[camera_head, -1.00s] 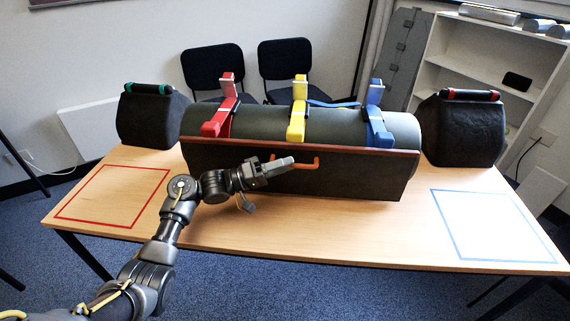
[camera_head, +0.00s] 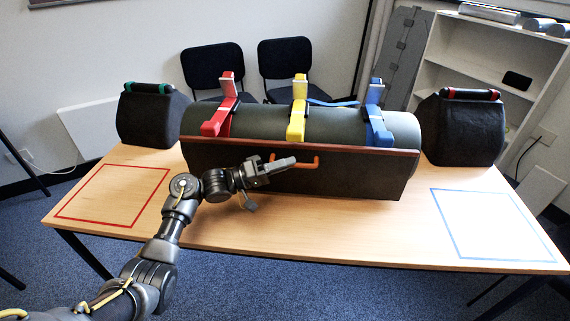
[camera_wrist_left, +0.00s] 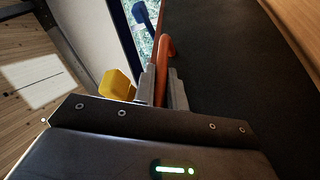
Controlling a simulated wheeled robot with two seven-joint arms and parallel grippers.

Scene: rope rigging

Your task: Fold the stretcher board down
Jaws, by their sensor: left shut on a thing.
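The stretcher board (camera_head: 350,178) is a dark panel with a reddish-brown top edge. It stands upright, leaning a little, along the front of the green cylinder, and its dark face fills the right of the left wrist view (camera_wrist_left: 235,60). An orange handle (camera_head: 308,163) sticks out from its face. My left gripper (camera_head: 284,163) is at the left part of this handle. In the left wrist view the orange bar (camera_wrist_left: 161,75) lies between my two grey fingers (camera_wrist_left: 160,92), which are shut on it. My right gripper is not in view.
The green cylinder (camera_head: 262,122) carries red (camera_head: 221,117), yellow (camera_head: 297,120) and blue (camera_head: 376,128) straps. Black bags stand at left (camera_head: 150,118) and right (camera_head: 462,132). The table (camera_head: 330,232) is bare in front, with red and blue taped outlines at its ends.

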